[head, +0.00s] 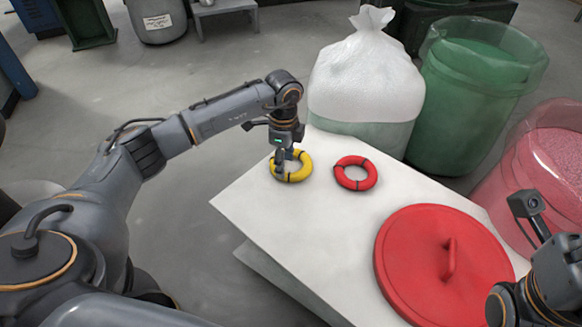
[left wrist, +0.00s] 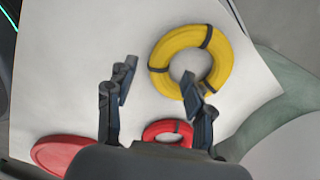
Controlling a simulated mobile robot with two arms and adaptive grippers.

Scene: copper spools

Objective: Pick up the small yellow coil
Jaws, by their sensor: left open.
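The small yellow coil (head: 302,172) is a ring with dark bands, lying flat near the far left corner of the white tabletop. My left gripper (head: 281,168) points down at it, overlapping its left part in the head view. In the left wrist view the yellow coil (left wrist: 220,66) lies up and right of the open left gripper (left wrist: 157,78). One finger overlaps the ring's lower edge and hole; the other is outside, to its left. Contact cannot be told. Only part of my right wrist shows at the lower right of the head view; its fingers are not seen.
A red coil (head: 343,178) lies just right of the yellow one. A large red lid (head: 415,240) with a handle covers the table's near right. A white sack (head: 365,80), a green bin (head: 465,100) and a pink-red bin (head: 545,165) stand behind the table.

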